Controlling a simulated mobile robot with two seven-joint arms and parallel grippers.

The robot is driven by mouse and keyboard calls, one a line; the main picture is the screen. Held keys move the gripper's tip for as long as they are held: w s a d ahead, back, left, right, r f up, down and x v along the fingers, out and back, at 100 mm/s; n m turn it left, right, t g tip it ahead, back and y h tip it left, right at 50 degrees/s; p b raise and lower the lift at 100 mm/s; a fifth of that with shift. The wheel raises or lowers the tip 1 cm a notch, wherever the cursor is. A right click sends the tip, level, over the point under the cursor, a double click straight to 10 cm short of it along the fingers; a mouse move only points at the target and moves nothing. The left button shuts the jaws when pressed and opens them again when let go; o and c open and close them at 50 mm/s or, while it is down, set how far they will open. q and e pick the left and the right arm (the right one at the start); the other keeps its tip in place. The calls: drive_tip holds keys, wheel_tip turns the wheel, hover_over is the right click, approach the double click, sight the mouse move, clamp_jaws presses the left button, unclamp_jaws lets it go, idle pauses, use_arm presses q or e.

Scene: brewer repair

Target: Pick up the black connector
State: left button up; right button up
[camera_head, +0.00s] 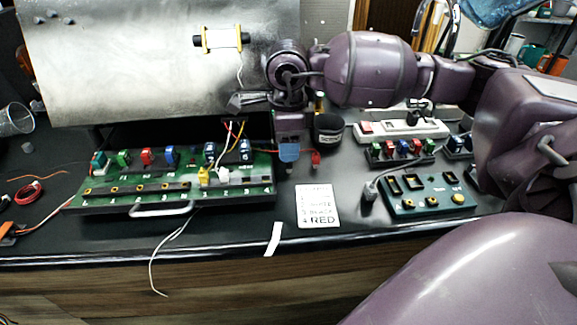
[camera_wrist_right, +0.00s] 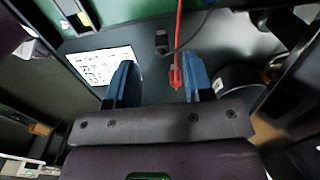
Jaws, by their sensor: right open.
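The black connector (camera_head: 368,192) lies on the dark bench at the left end of a grey cable, beside the small green board. In the right wrist view, the black connector (camera_wrist_right: 162,42) lies beyond the fingertips, near the middle of the gap. My right gripper (camera_head: 289,153) points down over the bench, left of the connector and apart from it. Its blue fingers (camera_wrist_right: 160,75) are open. A red connector (camera_wrist_right: 175,77) on a red wire shows near the right finger; contact cannot be told. My left gripper is not in view.
A white card (camera_head: 318,206) lies near the bench's front edge. The small green board (camera_head: 425,205) is at right, with a white power strip (camera_head: 400,130) behind. A black cup (camera_head: 328,131) stands behind my gripper. A large green board (camera_head: 100,197) with wires is at left.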

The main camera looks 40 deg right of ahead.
sight(289, 165)
wheel_tip(289, 165, down, 5)
drive_tip(key=shift+w+r, duration=0.1)
clamp_jaws()
idle(0.3)
